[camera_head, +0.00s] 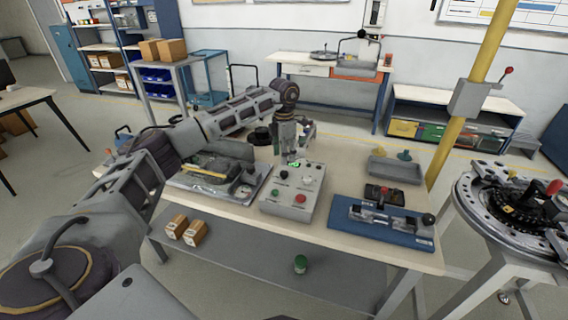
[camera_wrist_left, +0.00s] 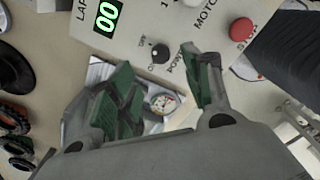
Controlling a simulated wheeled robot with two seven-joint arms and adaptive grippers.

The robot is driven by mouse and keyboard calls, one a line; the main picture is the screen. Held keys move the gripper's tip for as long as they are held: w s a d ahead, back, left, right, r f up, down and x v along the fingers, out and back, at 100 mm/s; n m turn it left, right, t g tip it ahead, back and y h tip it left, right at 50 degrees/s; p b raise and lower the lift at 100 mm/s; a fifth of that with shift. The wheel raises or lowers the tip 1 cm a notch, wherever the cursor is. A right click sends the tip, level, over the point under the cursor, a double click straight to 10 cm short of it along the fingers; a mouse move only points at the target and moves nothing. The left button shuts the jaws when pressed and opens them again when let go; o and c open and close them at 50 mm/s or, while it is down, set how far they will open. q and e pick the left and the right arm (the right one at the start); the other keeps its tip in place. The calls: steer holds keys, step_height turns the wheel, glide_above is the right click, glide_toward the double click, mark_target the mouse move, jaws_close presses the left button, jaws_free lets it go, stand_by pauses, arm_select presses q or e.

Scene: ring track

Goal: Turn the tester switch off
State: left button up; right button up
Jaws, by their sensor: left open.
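The grey tester box (camera_head: 281,200) stands on the workbench, with a lit green display, knobs, and red and green buttons on its sloping top. In the left wrist view its panel (camera_wrist_left: 130,40) shows a small black switch knob (camera_wrist_left: 160,53) with small lettering beside it. Which setting it points to is too small to tell. My left gripper (camera_head: 291,154) hangs over the far part of the box. In the wrist view its green-padded fingers (camera_wrist_left: 157,60) are open and empty, with the knob appearing between the tips. I cannot tell whether they touch it. My right gripper is out of view.
The red stop button (camera_wrist_left: 241,30) is close to the switch. A tray with a gauge (camera_head: 243,191) lies left of the box. A blue-based fixture (camera_head: 385,235) and a grey bin (camera_head: 397,171) are to its right. Bare bench lies in front of the fixture.

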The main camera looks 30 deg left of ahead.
arm_select(q)
steer(key=shift+r, duration=1.7)
steer(key=shift+f, duration=0.1)
